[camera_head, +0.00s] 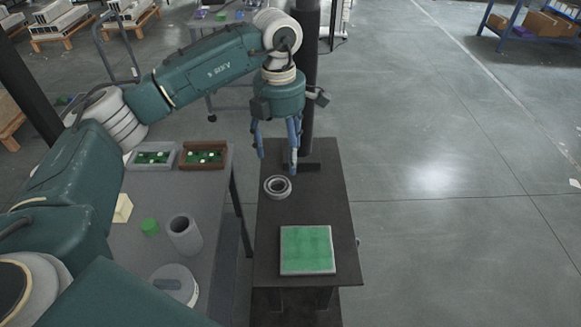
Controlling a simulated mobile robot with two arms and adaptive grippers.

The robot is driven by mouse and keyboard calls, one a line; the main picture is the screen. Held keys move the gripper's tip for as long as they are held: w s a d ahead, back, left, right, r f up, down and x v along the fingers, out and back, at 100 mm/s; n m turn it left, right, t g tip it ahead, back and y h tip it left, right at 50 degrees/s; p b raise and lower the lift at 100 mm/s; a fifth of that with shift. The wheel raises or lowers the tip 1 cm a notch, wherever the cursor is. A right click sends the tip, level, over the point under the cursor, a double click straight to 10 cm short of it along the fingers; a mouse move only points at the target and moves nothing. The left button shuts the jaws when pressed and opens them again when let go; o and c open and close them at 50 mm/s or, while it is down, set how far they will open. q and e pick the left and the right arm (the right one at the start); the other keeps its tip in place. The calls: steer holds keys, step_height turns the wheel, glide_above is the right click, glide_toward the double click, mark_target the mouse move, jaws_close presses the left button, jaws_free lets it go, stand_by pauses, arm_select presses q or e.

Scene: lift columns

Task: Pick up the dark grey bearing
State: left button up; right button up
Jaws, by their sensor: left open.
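A grey ring-shaped bearing (278,187) lies flat on the dark narrow table (318,203), towards its far left edge. My left gripper (277,172) points down over the far end of that table, just above and behind the bearing in the picture. Its blue fingers are spread apart with nothing between them. I cannot tell the exact height of the fingertips over the bearing. My right gripper is not in view.
A green-topped square tray (306,250) lies nearer on the dark table. A dark post stands behind.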

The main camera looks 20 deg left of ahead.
mark_target(278, 189)
arm_select(q)
steer(key=f, duration=0.2)
steer(key=f+p, duration=0.1)
steer(key=shift+s+a+f, duration=0.25)
steer(key=shift+a, duration=0.15)
steer(key=shift+f, duration=0.4)
steer(key=f+p, duration=0.1)
steer(key=f, duration=0.1)
steer(key=s+f+p, duration=0.1)
steer(key=f, duration=0.1)
steer(key=shift+a+f+p, duration=0.2)
steer(key=shift+f+p, duration=0.15)
steer(key=shift+f, duration=0.5)
steer(key=c, duration=0.5)
steer(key=shift+w, duration=0.1)
steer(key=c, duration=1)
steer(key=shift+r, duration=0.25)
steer(key=shift+r+b, duration=1.15)
steer(key=shift+r, duration=4.2)
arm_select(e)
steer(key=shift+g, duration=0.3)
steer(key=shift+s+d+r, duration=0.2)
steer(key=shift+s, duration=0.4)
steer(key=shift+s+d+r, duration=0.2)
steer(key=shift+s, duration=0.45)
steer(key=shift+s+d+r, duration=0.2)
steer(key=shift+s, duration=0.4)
